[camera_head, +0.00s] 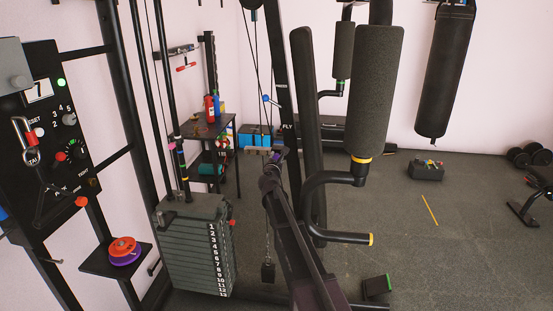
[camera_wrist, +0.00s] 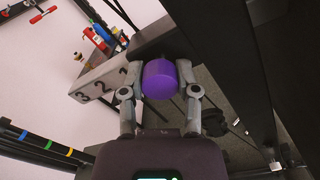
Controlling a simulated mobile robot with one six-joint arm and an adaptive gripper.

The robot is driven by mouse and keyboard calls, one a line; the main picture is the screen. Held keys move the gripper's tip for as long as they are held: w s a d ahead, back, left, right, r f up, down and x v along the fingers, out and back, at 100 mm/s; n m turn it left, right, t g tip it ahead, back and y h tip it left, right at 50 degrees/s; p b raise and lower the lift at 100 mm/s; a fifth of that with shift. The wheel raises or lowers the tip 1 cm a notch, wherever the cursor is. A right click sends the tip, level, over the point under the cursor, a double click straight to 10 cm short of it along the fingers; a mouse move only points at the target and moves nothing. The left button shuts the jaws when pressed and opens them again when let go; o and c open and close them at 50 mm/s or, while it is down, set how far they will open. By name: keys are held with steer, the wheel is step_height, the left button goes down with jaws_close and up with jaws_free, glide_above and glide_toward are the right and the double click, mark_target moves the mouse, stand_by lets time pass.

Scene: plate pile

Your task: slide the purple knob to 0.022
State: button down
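The purple knob (camera_wrist: 160,79) is a short round cylinder, seen close up in the wrist view. My gripper (camera_wrist: 160,76) has one finger on each side of it, and both fingertips appear to press against its sides. A pale rail with the numbers 3, 2 and 1 (camera_wrist: 98,84) runs to the left behind the knob. In the head view my gripper (camera_head: 277,155) is at the far end of my arm, by the machine's upright, with only a small patch of purple showing. The knob's mount is hidden.
A weight stack (camera_head: 195,240) with numbered plates stands left of my arm. A black control panel (camera_head: 45,130) is at the far left. Padded roller arms (camera_head: 376,90) stand close on the right. Open floor with a toolbox (camera_head: 427,171) lies farther right.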

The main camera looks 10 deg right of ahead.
steer(key=shift+v, duration=1.25)
steer(key=shift+c, duration=1.6)
jaws_free()
steer(key=shift+s, duration=0.15)
steer(key=v, duration=1.1)
steer(key=shift+s+a, duration=0.15)
steer(key=shift+s, duration=0.25)
steer(key=shift+r, duration=0.15)
